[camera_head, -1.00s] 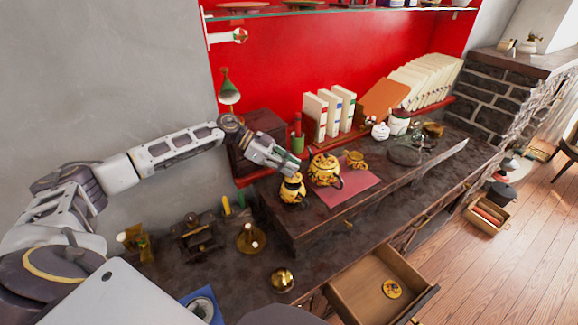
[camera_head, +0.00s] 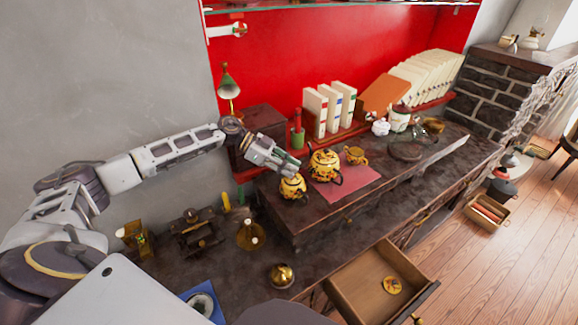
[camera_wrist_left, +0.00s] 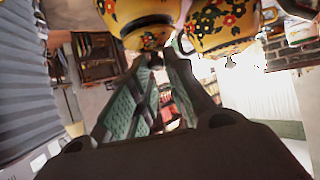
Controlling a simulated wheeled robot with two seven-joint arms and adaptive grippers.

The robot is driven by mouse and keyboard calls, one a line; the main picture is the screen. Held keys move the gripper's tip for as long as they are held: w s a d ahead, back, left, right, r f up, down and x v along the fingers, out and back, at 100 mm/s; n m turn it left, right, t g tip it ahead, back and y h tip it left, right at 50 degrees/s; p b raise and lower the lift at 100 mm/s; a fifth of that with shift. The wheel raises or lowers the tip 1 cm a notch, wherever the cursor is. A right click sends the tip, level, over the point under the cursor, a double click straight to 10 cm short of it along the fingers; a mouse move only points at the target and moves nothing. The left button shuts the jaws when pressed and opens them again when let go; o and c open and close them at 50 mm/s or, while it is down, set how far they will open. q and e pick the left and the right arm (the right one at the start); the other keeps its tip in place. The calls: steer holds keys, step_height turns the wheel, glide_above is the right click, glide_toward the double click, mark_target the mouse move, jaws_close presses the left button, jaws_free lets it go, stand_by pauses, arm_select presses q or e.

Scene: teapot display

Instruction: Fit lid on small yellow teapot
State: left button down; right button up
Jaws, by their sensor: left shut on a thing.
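The small yellow teapot (camera_head: 292,189), with dark floral decoration, stands near the front left of the raised wooden shelf. My left gripper (camera_head: 295,170) reaches down to its top from the left. In the left wrist view the fingertips close on the dark knob (camera_wrist_left: 155,61) of a yellow flowered lid (camera_wrist_left: 148,41). The lid is against or very close to the mouth of the small teapot, which also shows in the left wrist view (camera_wrist_left: 118,14). I cannot tell whether it is fully seated. My right gripper is not in view.
A larger yellow teapot (camera_head: 325,162) and a yellow cup (camera_head: 355,155) stand just right, by a red mat (camera_head: 352,188). Another round yellow lid (camera_head: 392,285) lies in the open drawer (camera_head: 352,291). A green pot (camera_head: 297,140) and books (camera_head: 328,108) stand behind.

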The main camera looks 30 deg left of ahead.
arm_select(q)
steer(key=shift+f+p, duration=0.2)
steer(key=shift+p, duration=0.1)
stand_by(0.5)
steer(key=c, duration=1.3)
jaws_free()
step_height(320, 180, up, 10)
stand_by(0.5)
